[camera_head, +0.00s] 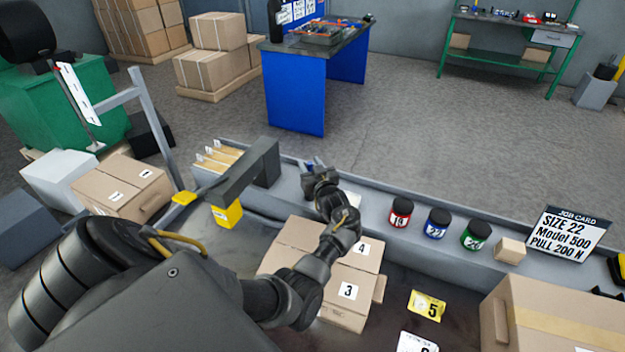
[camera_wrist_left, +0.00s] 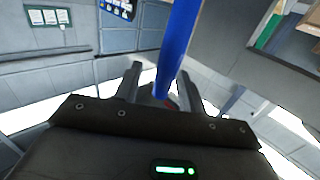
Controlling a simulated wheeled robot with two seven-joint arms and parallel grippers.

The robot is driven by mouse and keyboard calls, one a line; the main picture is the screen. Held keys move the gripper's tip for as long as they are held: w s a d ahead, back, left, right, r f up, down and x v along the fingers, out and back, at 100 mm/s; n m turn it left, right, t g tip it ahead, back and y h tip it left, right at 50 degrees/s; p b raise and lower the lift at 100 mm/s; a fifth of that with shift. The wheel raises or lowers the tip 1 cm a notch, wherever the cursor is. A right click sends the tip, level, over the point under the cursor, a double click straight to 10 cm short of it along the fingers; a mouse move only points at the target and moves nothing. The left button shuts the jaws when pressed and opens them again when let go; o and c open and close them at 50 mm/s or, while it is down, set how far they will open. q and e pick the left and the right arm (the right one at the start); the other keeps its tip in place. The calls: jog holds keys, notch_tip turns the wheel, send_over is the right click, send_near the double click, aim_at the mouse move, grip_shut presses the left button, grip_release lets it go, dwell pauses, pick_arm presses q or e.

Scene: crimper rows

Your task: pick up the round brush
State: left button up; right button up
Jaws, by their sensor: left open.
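My left gripper (camera_head: 314,168) is over the grey ledge at the back of the bench, and it is open. In the left wrist view, its two fingers (camera_wrist_left: 159,82) stand apart. A blue rod (camera_wrist_left: 178,45) runs down from the top of that view into the gap between the fingers. It may be the handle of the round brush, but its bristles do not show and I cannot tell whether the fingers touch it. In the head view, only a small blue patch shows at the gripper. My right gripper is not in view.
Cardboard boxes (camera_head: 346,290) lie under my forearm. A grey bracket (camera_head: 238,172) stands left of the gripper.

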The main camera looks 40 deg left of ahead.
pick_arm(q)
jog(key=shift+s+r, duration=0.15)
jog(key=shift+s+d+r, duration=0.1)
jog(key=shift+c, duration=1.1)
grip_shut()
